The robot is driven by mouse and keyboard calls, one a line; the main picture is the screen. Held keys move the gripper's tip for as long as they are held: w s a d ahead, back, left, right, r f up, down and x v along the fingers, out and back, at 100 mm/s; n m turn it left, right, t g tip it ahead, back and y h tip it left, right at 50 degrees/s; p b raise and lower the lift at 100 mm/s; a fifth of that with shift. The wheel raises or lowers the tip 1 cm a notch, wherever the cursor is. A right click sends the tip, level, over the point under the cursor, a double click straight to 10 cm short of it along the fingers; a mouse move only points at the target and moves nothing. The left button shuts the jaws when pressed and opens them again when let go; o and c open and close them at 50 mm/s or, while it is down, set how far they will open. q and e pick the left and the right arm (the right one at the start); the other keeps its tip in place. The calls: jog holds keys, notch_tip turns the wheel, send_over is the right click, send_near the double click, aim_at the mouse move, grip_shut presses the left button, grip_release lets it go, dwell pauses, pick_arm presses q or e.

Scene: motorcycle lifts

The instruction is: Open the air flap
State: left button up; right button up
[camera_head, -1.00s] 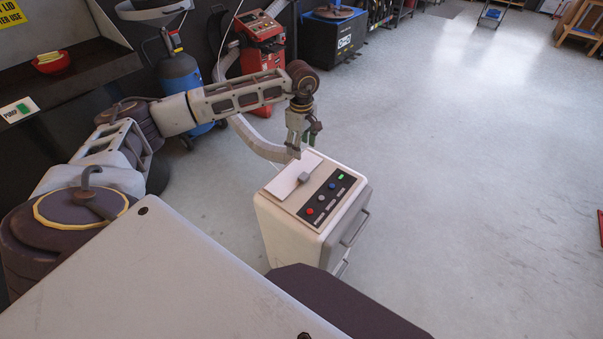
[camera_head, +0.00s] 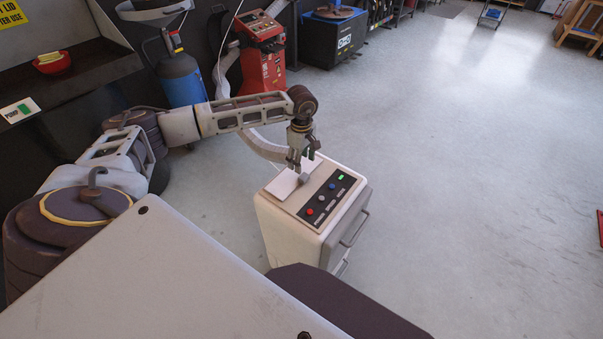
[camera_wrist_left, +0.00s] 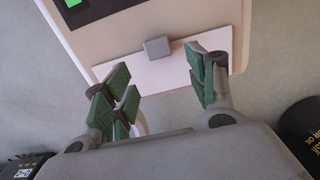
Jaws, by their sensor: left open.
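The air flap (camera_head: 284,187) is a flat white plate on top of a cream cabinet (camera_head: 288,226), and it lies flat. A small grey block-shaped handle (camera_head: 304,179) stands on it near the control panel. In the left wrist view the flap (camera_wrist_left: 208,53) lies beyond the fingers, with the handle (camera_wrist_left: 156,47) at its far edge. My left gripper (camera_head: 303,164) is open and empty above the flap, close to the handle. In the left wrist view its green-padded fingers (camera_wrist_left: 160,88) are spread, with the handle ahead between them. My right gripper is not in view.
A black panel (camera_head: 328,199) with coloured buttons and a green light sits beside the flap. A pale hose (camera_head: 262,146) runs behind the cabinet. A blue cylinder (camera_head: 182,80) and a red machine (camera_head: 262,62) stand behind.

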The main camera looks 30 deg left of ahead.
aim_at(301, 175)
pick_arm(q)
jog(key=shift+f, duration=3.7)
grip_shut()
